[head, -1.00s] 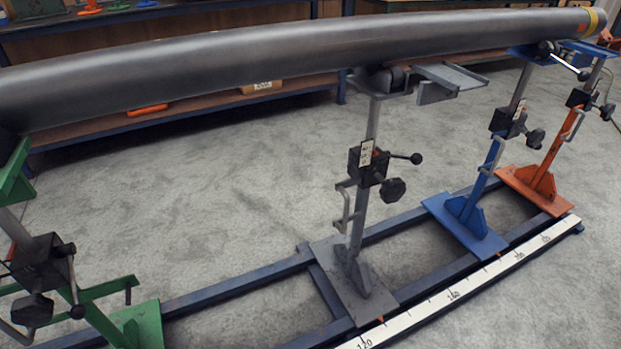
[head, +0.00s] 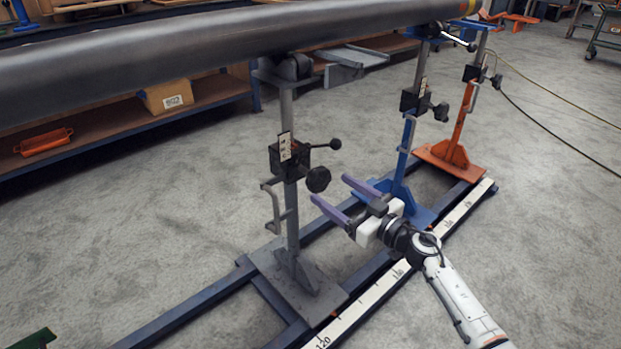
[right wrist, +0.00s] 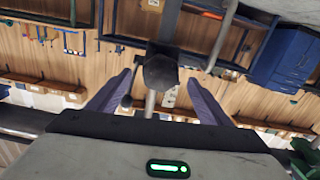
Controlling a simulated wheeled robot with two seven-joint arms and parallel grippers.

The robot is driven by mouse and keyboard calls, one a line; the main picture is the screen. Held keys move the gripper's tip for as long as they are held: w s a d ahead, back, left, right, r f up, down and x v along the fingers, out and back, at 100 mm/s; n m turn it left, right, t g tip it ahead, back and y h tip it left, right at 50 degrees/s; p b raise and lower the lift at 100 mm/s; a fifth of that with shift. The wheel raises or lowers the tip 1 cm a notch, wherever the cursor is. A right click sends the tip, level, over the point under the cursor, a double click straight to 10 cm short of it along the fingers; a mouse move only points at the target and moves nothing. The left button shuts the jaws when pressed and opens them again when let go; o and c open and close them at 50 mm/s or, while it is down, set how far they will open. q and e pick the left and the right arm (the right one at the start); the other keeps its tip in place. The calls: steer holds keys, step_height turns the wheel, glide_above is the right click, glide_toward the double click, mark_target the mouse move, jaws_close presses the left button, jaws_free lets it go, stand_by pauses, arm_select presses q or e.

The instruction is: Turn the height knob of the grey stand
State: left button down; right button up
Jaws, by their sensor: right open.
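The grey stand (head: 291,225) stands upright on the floor rail in the head view, its roller head under the dark pipe (head: 200,45). Its black clamp block carries a dark lobed height knob (head: 318,179) on the right side and a ball-ended lever (head: 334,144) above it. My right gripper (head: 328,190) is open and empty, with purple fingers pointing towards the grey stand, just right of and a little below the knob. In the right wrist view a dark knob (right wrist: 160,72) shows between the two spread fingers, apart from both. My left gripper is not in view.
A white scale strip (head: 375,291) runs along the rail. A bench with a box (head: 167,94) stands behind. Floor at left is clear.

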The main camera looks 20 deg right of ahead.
mark_target(310, 176)
steer(key=b+x, duration=0.3)
steer(key=x, duration=0.5)
steer(key=shift+w+a+f+b, duration=0.2)
steer(key=shift+b, duration=0.2)
steer(key=shift+w+a+r, duration=0.1)
steer(key=shift+w+a, duration=0.05)
steer(key=shift+w, duration=0.25)
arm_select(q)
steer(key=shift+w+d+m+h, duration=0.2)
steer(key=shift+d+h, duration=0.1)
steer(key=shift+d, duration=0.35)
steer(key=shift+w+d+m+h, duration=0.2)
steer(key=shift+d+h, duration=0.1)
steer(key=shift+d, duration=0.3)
arm_select(e)
steer(key=c, duration=1)
